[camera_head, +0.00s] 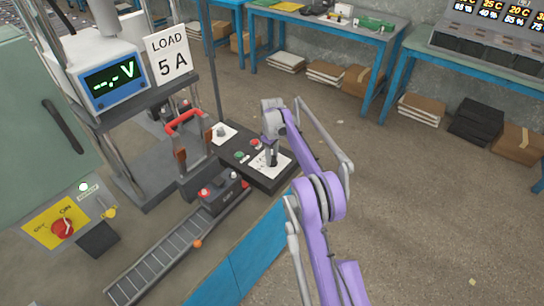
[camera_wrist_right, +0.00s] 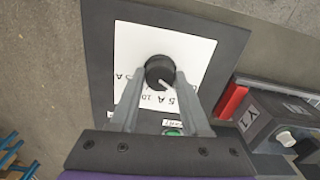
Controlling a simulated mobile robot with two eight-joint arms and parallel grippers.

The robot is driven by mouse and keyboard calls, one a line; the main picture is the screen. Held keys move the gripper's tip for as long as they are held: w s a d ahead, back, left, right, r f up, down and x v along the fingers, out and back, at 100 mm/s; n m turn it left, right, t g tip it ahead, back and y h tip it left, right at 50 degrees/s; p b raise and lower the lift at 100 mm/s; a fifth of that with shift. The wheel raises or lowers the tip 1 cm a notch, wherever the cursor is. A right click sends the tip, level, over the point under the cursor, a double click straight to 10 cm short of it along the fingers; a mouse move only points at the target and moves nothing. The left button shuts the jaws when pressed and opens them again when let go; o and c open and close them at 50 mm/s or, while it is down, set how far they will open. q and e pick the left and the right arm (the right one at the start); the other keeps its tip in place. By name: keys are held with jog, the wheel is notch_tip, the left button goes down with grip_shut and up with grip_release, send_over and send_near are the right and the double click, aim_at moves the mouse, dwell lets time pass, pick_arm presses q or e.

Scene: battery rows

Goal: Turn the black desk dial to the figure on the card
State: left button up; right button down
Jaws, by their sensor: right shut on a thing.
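The white card (camera_head: 168,55) reads "LOAD 5 A" and stands on the shelf beside the meter. The black dial (camera_wrist_right: 160,72) is a round knob on a white plate (camera_wrist_right: 190,48) with printed figures. Its white pointer slants toward the lower right in the wrist view, roughly toward the "5 A" mark; the exact alignment is hard to tell. My right gripper (camera_wrist_right: 161,80) is shut on the dial, one finger on each side. In the head view my right gripper (camera_head: 271,160) reaches down onto the plate and hides most of the dial. My left gripper is not in view.
The meter (camera_head: 113,78) shows dashes and "V". A green button (camera_head: 239,155) and a red button (camera_head: 255,142) sit on the black desk panel near the gripper. A red switch (camera_head: 63,227) is at left.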

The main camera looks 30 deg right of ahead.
jog(key=m, duration=0.4)
jog(key=shift+m, duration=1.8)
jog(key=shift+c, duration=1.9)
grip_release()
notch_tip(320, 180, up, 11)
jog(key=p, duration=0.1)
